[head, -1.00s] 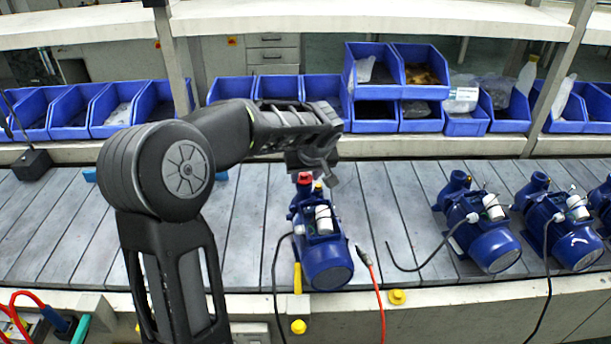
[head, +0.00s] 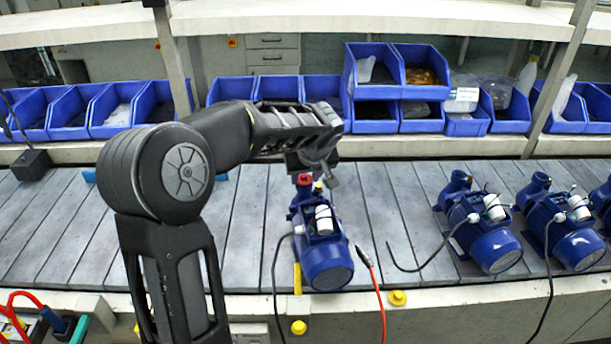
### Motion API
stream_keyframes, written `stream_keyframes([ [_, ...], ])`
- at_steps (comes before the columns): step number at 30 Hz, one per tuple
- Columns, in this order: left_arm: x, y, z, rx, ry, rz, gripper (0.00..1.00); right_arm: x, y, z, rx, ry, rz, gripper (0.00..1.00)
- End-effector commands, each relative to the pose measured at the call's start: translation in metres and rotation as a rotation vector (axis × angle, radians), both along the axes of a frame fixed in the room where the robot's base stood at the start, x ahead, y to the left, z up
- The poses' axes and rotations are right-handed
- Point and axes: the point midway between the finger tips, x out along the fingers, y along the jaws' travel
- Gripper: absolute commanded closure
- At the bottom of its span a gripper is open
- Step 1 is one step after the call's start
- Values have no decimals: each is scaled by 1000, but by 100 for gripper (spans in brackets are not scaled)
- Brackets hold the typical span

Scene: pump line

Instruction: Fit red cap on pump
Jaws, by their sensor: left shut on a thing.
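The red cap (head: 305,179) is at the top of the nearest blue pump (head: 325,262), at its port on the back left side. My left gripper (head: 308,172) is shut on the red cap from above, and the gripper body hides most of its upper part. The cap looks in line with the port; I cannot tell whether it is fully seated. The pump stands on the slatted conveyor with its round end facing me. My right gripper is not in view.
Several more blue pumps (head: 480,235) stand to the right on the conveyor (head: 395,200). Blue bins (head: 420,118) line the shelf behind. A black cable and a red cable (head: 378,290) hang over the front edge near yellow buttons (head: 397,298).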

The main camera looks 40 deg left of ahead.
Motion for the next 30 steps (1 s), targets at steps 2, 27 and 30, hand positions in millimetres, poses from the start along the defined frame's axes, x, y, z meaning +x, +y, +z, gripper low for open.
stream_keyframes([
  [2, 0, 0, -1, 0, 0, 0, 98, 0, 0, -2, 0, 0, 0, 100],
  [27, 0, 0, -5, 0, 0, 0, 36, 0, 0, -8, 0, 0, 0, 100],
  [30, 0, 0, -5, 0, 0, 0, 36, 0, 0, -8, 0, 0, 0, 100],
])
